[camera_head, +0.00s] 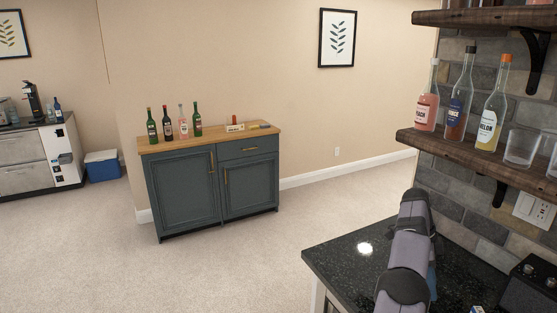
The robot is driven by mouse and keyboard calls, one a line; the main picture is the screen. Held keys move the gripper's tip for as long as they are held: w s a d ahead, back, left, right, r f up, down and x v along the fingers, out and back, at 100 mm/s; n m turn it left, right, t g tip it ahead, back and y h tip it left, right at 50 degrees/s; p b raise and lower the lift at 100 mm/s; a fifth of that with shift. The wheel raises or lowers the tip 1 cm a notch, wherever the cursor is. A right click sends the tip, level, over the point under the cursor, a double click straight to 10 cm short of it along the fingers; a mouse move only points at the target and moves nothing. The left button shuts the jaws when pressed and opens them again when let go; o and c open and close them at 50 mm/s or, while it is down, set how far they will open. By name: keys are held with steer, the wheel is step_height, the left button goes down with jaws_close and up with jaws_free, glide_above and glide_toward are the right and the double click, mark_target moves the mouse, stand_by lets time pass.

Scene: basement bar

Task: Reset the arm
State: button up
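My arm shows at the lower right of the head view, in grey and purple links, over the black stone counter (335,258). It rises from the bottom edge and stands in front of the brick wall, below the shelf. No gripper fingers can be made out, so the state of my gripper is hidden.
A wooden shelf (455,150) beside my arm holds several bottles and clear glasses (521,148). A black device (530,290) stands on the counter at right. A blue cabinet (190,188) with bottles on top stands across the open carpet (220,265).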

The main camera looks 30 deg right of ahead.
steer(key=w+a+r+n+t, duration=0.1)
steer(key=w+a+n+t, duration=0.1)
steer(key=w+a+n, duration=0.95)
steer(key=a+n, duration=0.4)
steer(key=a, duration=1.4)
steer(key=s+a+f+n+y, duration=0.1)
steer(key=s+a+f+n, duration=0.2)
steer(key=s+a+n, duration=0.3)
steer(key=s+a+f+n+t+y, duration=0.1)
steer(key=s+a+f+n, duration=0.2)
steer(key=s+a+n, duration=0.4)
steer(key=s+a, duration=0.2)
steer(key=a, duration=0.7)
steer(key=shift+s+a+t, duration=0.25)
steer(key=shift+s+t, duration=0.05)
